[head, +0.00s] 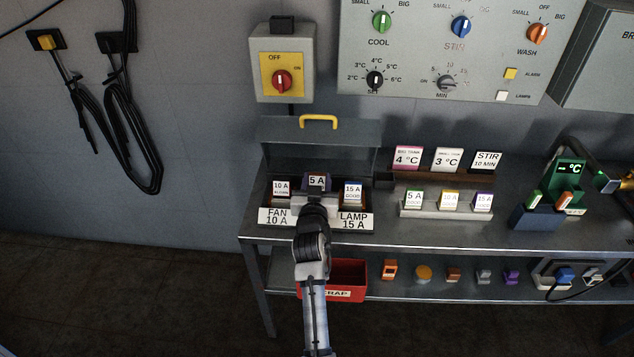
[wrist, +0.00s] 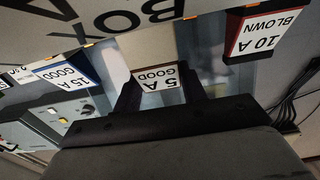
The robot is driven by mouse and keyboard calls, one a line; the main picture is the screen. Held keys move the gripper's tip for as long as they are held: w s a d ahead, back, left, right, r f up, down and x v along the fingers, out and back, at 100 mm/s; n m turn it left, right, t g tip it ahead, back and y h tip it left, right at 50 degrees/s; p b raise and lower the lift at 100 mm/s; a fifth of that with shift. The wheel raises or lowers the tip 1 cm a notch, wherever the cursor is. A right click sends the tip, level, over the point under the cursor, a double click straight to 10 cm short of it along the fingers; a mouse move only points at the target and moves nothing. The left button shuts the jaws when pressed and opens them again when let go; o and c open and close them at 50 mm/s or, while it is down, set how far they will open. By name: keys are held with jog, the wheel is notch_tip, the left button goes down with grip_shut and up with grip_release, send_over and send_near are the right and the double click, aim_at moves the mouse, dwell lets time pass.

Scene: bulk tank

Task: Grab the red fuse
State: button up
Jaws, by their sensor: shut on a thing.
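The red-edged fuse labelled 10 A BLOWN (head: 281,189) sits in the left slot of the open grey fuse box, above the FAN 10 A label. In the wrist view the red fuse (wrist: 264,35) is at the upper right, apart from my fingers. My gripper (head: 316,193) is at the middle slot, shut on the fuse labelled 5 A GOOD (head: 317,181). In the wrist view that fuse (wrist: 158,78) is between my dark fingers (wrist: 160,90). My gripper hides the middle slot's front, so I cannot tell how deep the fuse sits.
A fuse labelled 15 A GOOD (head: 352,193) sits in the right slot. The box lid (head: 318,135) with its yellow handle stands open behind. A rack (head: 445,212) of several fuses stands to the right. A red scrap bin (head: 350,275) is below, partly behind my arm.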

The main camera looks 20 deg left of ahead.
jog(key=shift+f, duration=0.45)
jog(key=o, duration=1.1)
jog(key=shift+f, duration=0.25)
jog(key=shift+c, duration=0.2)
jog(key=shift+s, duration=0.1)
jog(key=shift+r+p, duration=0.6)
jog(key=shift+p, duration=0.05)
jog(key=b+v, duration=0.3)
jog(key=v, duration=0.8)
jog(key=shift+s+r+b, duration=0.35)
jog(key=shift+b, duration=0.05)
jog(key=shift+d+r, duration=0.1)
